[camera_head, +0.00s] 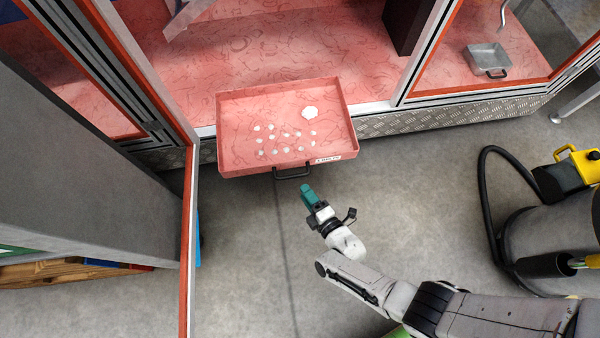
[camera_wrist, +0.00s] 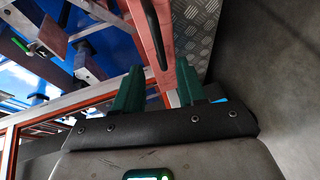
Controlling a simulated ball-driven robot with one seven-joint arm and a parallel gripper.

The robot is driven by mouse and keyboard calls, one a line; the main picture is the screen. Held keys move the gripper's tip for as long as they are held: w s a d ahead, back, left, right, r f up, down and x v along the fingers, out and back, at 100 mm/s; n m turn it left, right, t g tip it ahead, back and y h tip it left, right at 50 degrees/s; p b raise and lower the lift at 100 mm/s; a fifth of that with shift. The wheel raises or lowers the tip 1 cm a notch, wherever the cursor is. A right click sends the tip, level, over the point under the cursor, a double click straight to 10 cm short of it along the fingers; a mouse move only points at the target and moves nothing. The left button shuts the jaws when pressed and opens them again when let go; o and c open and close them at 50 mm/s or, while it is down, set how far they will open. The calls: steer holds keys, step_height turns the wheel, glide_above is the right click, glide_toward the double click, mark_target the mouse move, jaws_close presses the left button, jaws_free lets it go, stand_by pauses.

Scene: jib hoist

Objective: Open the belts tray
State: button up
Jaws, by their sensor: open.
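The belts tray (camera_head: 232,140) is a shallow red tray in the head view. It stands pulled out from the red-floored enclosure, over the grey floor. Its front wall has a dark bar handle (camera_head: 292,173) and a small white label too small to read. Several small white pieces (camera_head: 285,150) and a larger white piece (camera_head: 310,113) lie in it. My gripper (camera_head: 304,187), with teal fingers, is just below and right of the handle, apart from it. In the wrist view my gripper (camera_wrist: 158,72) is open, with a red strip and a dark bar, probably the handle, beyond its fingers.
An orange-edged frame (camera_head: 187,240) stands left of the tray. A small grey metal pan (camera_head: 487,58) sits inside the enclosure at right. A drum-like machine with a black hose (camera_head: 484,190) and yellow top stands at right. The floor (camera_head: 250,260) before the tray is clear.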

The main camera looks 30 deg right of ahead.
steer(key=shift+s+d+r+p, duration=0.1)
steer(key=shift+s+r+p, duration=0.1)
steer(key=shift+s, duration=0.55)
steer(key=shift+s+d+r+p, duration=0.1)
steer(key=shift+s+p, duration=0.05)
steer(key=shift+s, duration=0.55)
steer(key=shift+s+r+p, duration=0.1)
steer(key=shift+s+p, duration=0.1)
steer(key=shift+s, duration=0.55)
step_height(320, 180, up, 6)
steer(key=w+a+m+g+y, duration=0.2)
steer(key=w+m+g, duration=0.1)
steer(key=m+g, duration=0.5)
steer(key=s+d+r+m+g+h, duration=0.2)
steer(key=s+d+r+m+g, duration=0.3)
steer(key=s+r, duration=0.35)
steer(key=s+d+r+m+g+h, duration=0.2)
steer(key=s+d+r+m, duration=0.45)
steer(key=d+r, duration=0.2)
step_height(320, 180, up, 20)
steer(key=p, duration=2)
steer(key=shift+s+a+n, duration=0.25)
steer(key=shift+a+n, duration=0.2)
